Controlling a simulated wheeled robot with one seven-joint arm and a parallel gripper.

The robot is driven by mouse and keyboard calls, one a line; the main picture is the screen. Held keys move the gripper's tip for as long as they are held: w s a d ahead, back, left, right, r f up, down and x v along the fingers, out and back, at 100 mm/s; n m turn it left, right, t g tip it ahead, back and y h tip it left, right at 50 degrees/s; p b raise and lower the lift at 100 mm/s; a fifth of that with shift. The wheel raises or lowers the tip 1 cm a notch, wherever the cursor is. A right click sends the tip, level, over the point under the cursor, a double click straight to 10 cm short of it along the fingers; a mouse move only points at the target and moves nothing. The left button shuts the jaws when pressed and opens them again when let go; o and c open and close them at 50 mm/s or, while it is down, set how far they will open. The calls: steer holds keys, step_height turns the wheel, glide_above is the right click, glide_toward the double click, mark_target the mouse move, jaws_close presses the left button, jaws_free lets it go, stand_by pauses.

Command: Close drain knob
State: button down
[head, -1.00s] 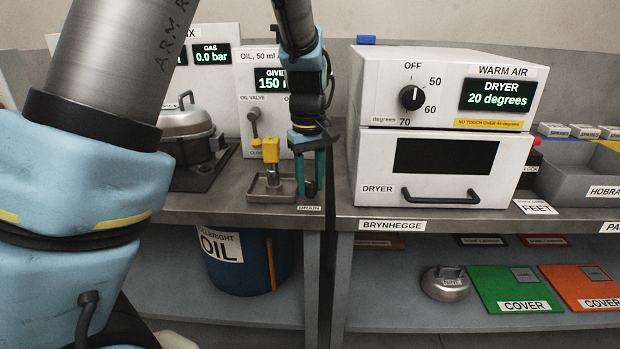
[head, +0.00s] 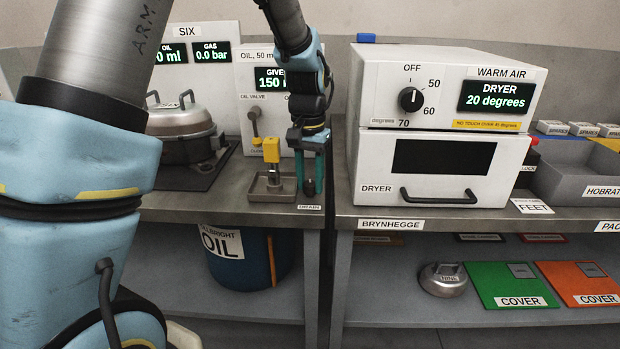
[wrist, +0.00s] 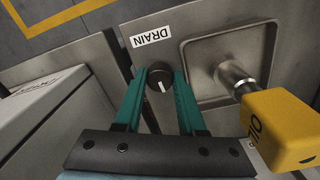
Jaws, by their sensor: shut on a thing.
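The drain knob (wrist: 159,83) is a round dark knob with a white pointer line, set on the steel bench behind the DRAIN label (wrist: 151,36). My gripper (wrist: 160,82) has its two teal fingers on either side of the knob and is shut on it. In the wrist view the pointer line runs nearly along the fingers. In the head view my gripper (head: 309,187) points straight down at the bench, just right of the drain tray, and the knob is mostly hidden between the fingers.
A square steel drain tray (head: 262,195) with a yellow-topped oil spout (head: 271,150) stands close left of my gripper. The white dryer (head: 365,165) stands to the right. The oil valve lever (head: 253,122) is behind. A blue oil drum (head: 262,262) is below.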

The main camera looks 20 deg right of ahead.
mark_target(310, 183)
steer(key=shift+m, duration=0.6)
steer(key=c, duration=0.5)
jaws_free()
steer(key=shift+w+r, duration=0.1)
steer(key=shift+r+p, duration=0.45)
steer(key=shift+p, duration=0.2)
step_height(310, 183, up, 7)
steer(key=p, duration=0.6)
